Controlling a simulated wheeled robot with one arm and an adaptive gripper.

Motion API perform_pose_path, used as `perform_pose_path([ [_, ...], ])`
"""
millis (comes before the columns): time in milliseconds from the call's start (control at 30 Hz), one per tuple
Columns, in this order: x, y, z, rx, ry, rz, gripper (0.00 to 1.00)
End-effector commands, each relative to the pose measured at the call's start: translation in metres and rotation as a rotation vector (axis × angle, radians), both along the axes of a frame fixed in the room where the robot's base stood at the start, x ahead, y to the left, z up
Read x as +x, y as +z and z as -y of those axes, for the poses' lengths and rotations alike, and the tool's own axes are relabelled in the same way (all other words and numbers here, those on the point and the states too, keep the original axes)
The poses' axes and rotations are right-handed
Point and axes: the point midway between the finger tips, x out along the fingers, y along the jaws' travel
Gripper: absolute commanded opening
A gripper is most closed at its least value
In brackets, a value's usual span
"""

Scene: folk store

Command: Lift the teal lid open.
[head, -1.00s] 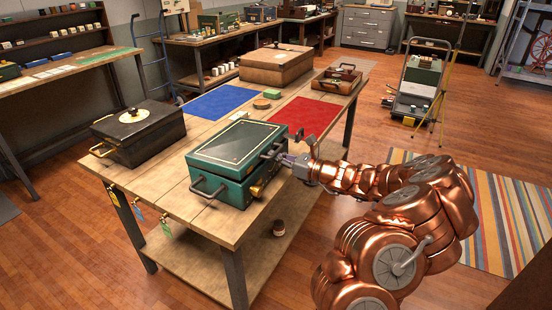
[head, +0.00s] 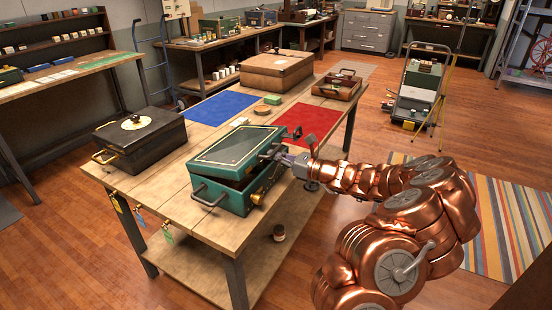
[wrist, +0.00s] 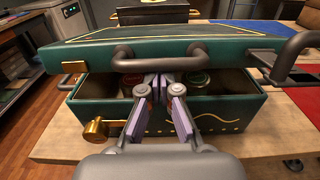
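The teal box stands on the wooden table's near end in the head view, and its teal lid (head: 238,147) is tilted partly open, with a dark gap above the teal body (head: 238,203). In the wrist view the lid (wrist: 90,52) is raised clear of the body's front rim (wrist: 225,118), and round items show dimly inside. The lid's grey handle (wrist: 158,52) is just above my fingers. My gripper (wrist: 158,84) has its purple-padded fingertips close together in the gap below the handle. It also shows at the lid's front edge in the head view (head: 273,153). Contact with the lid is hard to see.
A black box (head: 140,140) is left of the teal box. A blue mat (head: 222,106), a red mat (head: 297,118), a large brown case (head: 277,70) and a small brown case (head: 337,88) lie farther back. Keys with tags (head: 139,215) hang at the table's left edge.

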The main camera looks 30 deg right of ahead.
Motion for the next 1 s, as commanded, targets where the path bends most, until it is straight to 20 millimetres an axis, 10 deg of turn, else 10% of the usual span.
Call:
perform_pose_path([
  [1000,0.006,0.034,-0.003,-0.001,0.000,0.002,0.00],
])
